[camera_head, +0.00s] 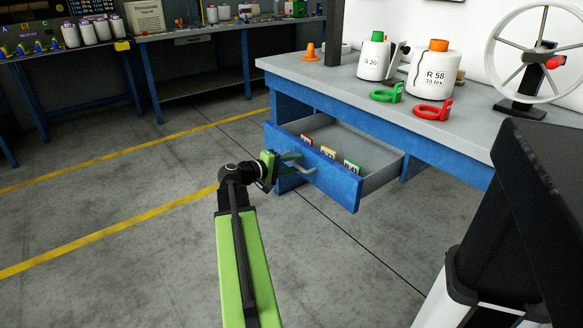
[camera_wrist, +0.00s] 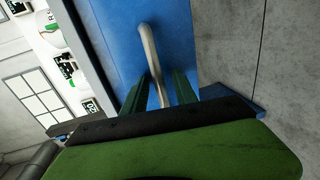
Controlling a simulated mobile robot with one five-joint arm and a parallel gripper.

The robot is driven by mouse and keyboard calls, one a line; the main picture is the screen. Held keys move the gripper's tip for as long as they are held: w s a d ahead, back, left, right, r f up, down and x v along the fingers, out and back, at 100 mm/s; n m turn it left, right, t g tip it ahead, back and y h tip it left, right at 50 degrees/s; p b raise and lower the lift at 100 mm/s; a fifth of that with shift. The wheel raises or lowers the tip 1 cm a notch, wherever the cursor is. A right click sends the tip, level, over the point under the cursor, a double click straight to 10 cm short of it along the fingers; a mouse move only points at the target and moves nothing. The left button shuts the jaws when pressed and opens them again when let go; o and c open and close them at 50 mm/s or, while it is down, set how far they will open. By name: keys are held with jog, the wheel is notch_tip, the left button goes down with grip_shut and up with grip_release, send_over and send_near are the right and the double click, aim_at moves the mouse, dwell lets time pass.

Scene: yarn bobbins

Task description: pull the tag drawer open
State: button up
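The tag drawer (camera_head: 336,183) is a blue-fronted drawer under the grey-topped workbench. It stands pulled out, its grey inside in view. Several labelled tags (camera_head: 328,153) stand in it behind the front. A pale curved handle (camera_head: 303,170) sits on the drawer front. My gripper (camera_head: 292,157) is at the handle's left part. In the wrist view my two green fingers (camera_wrist: 163,82) stand on either side of the handle (camera_wrist: 151,55), with a gap showing between them and the bar, so they look open around it. The handle's near end is hidden by my gripper.
On the workbench (camera_head: 300,68) stand a green-topped bobbin (camera_head: 374,60), an orange-topped bobbin (camera_head: 431,72), green and red rings, and a white wheel (camera_head: 528,52). Another bench (camera_head: 190,32) stands at the back. The floor left of the drawer is clear.

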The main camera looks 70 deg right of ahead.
grip_shut()
dwell(1.3)
